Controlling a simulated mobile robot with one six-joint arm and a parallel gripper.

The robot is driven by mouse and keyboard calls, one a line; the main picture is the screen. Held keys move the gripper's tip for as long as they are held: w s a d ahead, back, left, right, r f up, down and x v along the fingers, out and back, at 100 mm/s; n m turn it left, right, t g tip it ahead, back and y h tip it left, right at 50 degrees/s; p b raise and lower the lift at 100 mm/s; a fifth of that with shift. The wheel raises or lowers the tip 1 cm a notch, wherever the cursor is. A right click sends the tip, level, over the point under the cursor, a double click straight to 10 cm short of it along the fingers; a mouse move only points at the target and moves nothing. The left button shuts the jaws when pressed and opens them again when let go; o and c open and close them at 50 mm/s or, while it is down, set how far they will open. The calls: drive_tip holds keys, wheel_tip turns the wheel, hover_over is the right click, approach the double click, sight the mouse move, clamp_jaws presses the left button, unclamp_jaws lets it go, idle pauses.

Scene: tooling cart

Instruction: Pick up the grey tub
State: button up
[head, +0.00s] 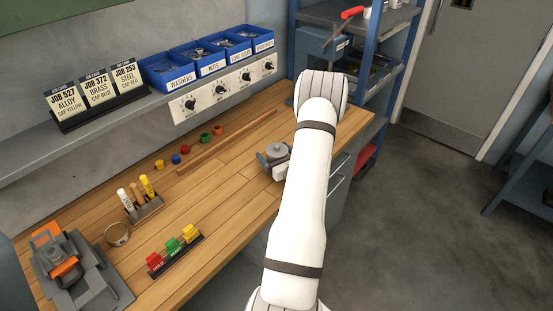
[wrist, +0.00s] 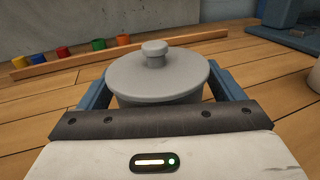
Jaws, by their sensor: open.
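The grey tub (wrist: 158,80) stands upright on the wooden bench, with a round lid and a knob on top. In the wrist view my gripper (wrist: 161,90) is open, with one blue finger on each side of the tub. Whether the fingers touch its sides cannot be told; the lid hides part of them and most of the tub's body. In the head view the tub (head: 276,149) is near the bench's right part, with my gripper (head: 273,160) around it and my arm partly covering the spot.
A wooden strip (head: 228,141) lies behind the tub, with several coloured caps (head: 185,149) beyond it. A blue-grey object (wrist: 291,20) stands at the wrist view's upper right. A pen holder (head: 146,208) and coloured blocks (head: 174,246) are farther left on the bench (head: 215,205).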

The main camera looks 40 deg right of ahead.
drive_tip(key=c, duration=1.1)
drive_tip(key=shift+r, duration=0.2)
